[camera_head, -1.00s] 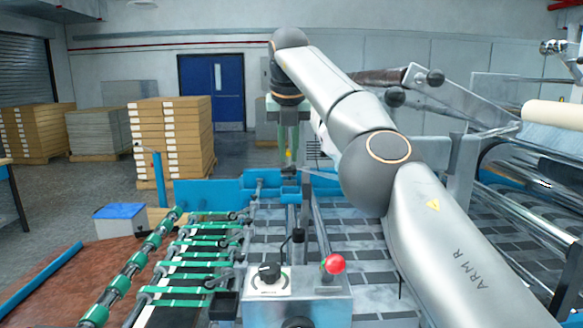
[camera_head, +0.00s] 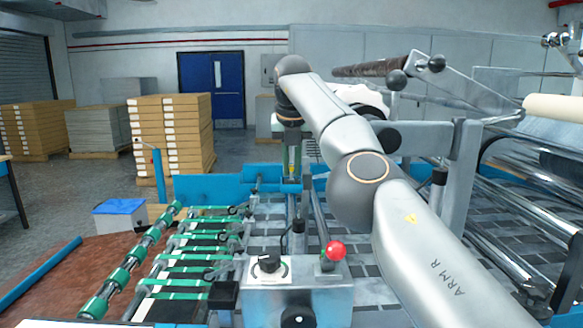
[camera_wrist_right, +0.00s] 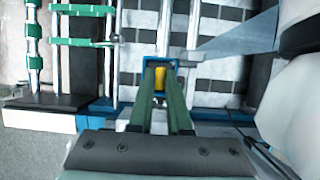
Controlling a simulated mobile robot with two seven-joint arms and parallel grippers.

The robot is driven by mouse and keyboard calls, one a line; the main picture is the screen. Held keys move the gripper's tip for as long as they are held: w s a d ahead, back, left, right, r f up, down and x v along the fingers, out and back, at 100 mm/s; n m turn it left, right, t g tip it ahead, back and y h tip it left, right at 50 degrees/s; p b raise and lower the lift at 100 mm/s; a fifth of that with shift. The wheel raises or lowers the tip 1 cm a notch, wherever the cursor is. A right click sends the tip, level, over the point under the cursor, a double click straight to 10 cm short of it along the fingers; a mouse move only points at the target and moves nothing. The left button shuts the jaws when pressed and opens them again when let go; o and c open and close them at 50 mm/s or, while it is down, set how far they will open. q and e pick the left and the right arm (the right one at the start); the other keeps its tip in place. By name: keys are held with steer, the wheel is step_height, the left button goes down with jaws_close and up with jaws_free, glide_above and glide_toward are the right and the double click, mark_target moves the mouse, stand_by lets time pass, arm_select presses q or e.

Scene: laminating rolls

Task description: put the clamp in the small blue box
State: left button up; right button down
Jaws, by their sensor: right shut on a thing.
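My right gripper (camera_head: 291,172) hangs over the blue beam at the back of the machine, green fingers pointing down. In the right wrist view its fingers (camera_wrist_right: 160,92) are shut on the clamp (camera_wrist_right: 159,77), of which a yellow part shows between them. The small blue box (camera_wrist_right: 148,64) frames the clamp and fingertips in that view; its rim shows around them. In the head view the box (camera_head: 291,187) is small and right below the gripper. How deep the clamp sits, and whether it touches the box floor, I cannot tell. My left gripper is not in view.
A control box with a red knob (camera_head: 335,251) stands in front. Green-banded rollers (camera_head: 121,279) lie left, steel rollers and a lever frame (camera_head: 460,185) right. A blue-and-white bin (camera_head: 119,219) is far left. Stacked cartons (camera_head: 172,135) stand behind.

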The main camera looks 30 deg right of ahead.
steer(key=c, duration=1.3)
jaws_free()
steer(key=shift+f, duration=0.15)
steer(key=o, duration=0.4)
steer(key=shift+o, duration=0.2)
steer(key=shift+r, duration=0.25)
steer(key=p+v, duration=0.3)
steer(key=v, duration=0.9)
steer(key=shift+w, duration=0.1)
